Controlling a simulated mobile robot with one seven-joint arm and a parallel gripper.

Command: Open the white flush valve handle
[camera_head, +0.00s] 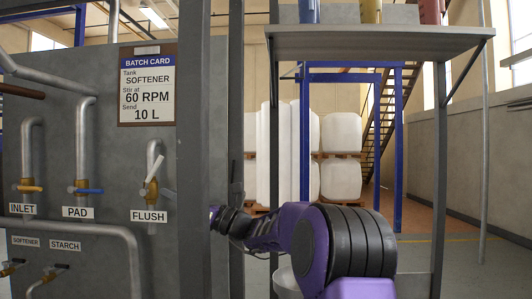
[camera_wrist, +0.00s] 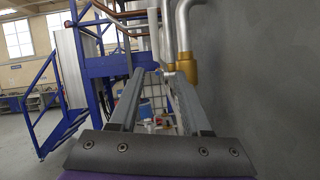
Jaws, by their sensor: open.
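The white flush valve handle (camera_head: 153,173) is on the grey panel in the head view, above the FLUSH label (camera_head: 149,216). It slants, with its upper end to the right, in front of a vertical pipe. My gripper reaches from the right behind a grey post, which hides most of it in the head view. In the wrist view my gripper (camera_wrist: 154,74) has two long grey fingers apart, with nothing held between them. A brass valve body (camera_wrist: 183,69) is just beyond and right of the right fingertip. I cannot tell which valve it is, nor whether a finger touches the handle.
The grey post (camera_head: 195,150) stands between the head camera and my wrist. The INLET valve (camera_head: 28,186) and blue-handled PAD valve (camera_head: 85,190) are to the left. A shelf (camera_head: 380,42) is at upper right. Blue stairs (camera_wrist: 45,95) are at left in the wrist view.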

